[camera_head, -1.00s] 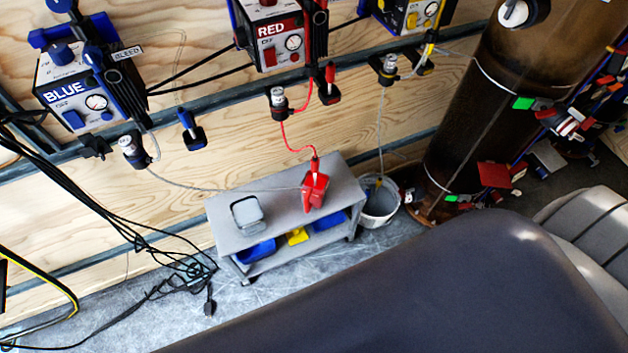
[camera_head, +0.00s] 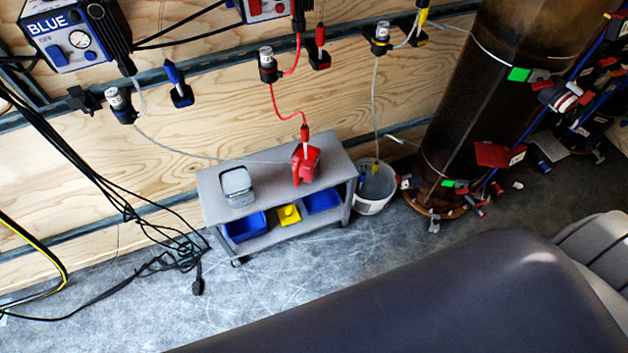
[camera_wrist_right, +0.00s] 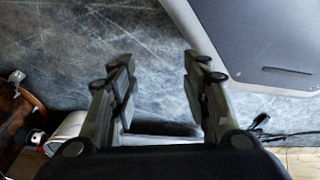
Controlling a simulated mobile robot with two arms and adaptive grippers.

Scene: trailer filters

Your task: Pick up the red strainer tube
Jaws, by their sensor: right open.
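A thin red tube (camera_head: 275,103) runs down from a fitting on the wall rail to a piece with a red top and a pale lower part (camera_head: 305,135). This piece stands upright in a red container (camera_head: 304,170) on the grey cart (camera_head: 262,190). Its lower end is hidden inside the container. In the right wrist view, my right gripper (camera_wrist_right: 159,62) is open and empty, with scratched grey floor behind its fingers. The red tube is not in that view. Neither gripper shows in the head view.
A grey container (camera_head: 237,187) stands on the cart's left; blue and yellow bins sit on its lower shelf. A white bucket (camera_head: 374,188) and a brown column (camera_head: 468,110) stand right. Black cables (camera_head: 178,250) lie left. Floor before the cart is clear.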

